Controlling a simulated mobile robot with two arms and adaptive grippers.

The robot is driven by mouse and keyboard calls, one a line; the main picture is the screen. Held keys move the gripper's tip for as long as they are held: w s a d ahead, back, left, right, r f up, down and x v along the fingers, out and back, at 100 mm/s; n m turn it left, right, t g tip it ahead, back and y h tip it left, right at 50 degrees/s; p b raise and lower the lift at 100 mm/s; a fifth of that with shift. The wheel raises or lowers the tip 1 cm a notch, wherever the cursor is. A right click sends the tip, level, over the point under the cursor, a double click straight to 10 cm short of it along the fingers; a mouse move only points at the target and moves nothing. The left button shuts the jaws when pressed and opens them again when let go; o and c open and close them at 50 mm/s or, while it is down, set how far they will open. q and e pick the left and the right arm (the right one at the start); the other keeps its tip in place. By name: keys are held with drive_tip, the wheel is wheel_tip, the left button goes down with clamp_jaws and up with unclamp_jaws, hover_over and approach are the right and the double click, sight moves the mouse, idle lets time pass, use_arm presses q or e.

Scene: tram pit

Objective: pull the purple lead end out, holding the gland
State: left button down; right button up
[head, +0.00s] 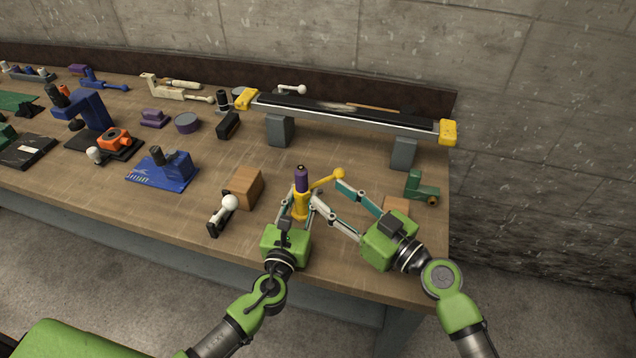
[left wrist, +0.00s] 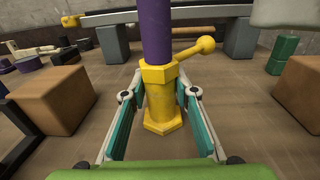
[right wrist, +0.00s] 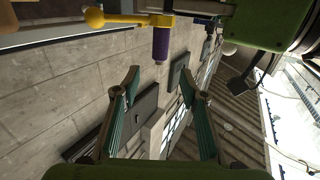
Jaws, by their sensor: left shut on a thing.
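The yellow gland (head: 301,206) stands upright near the bench's front edge, with a ball-ended lever (head: 338,174) to its right. The purple lead end (head: 302,181) sticks up out of its top. In the left wrist view the gland (left wrist: 160,100) stands between my left fingers, with the purple lead end (left wrist: 156,38) above. My left gripper (head: 300,196) is shut on the gland. My right gripper (head: 327,194) is open and empty, right of the gland. In the right wrist view the purple lead end (right wrist: 160,44) shows beyond the open fingertips, apart from them.
A wooden block (head: 244,187) and a white-knobbed lever (head: 222,215) stand left of the gland. A green fitting (head: 422,188) is at right. Behind, a raised rail (head: 340,116) with yellow ends spans two grey blocks. Several fixtures fill the bench's left.

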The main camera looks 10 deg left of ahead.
sight(306, 175)
drive_tip(key=x, duration=1)
drive_tip(key=shift+w+a, duration=0.25)
clamp_jaws()
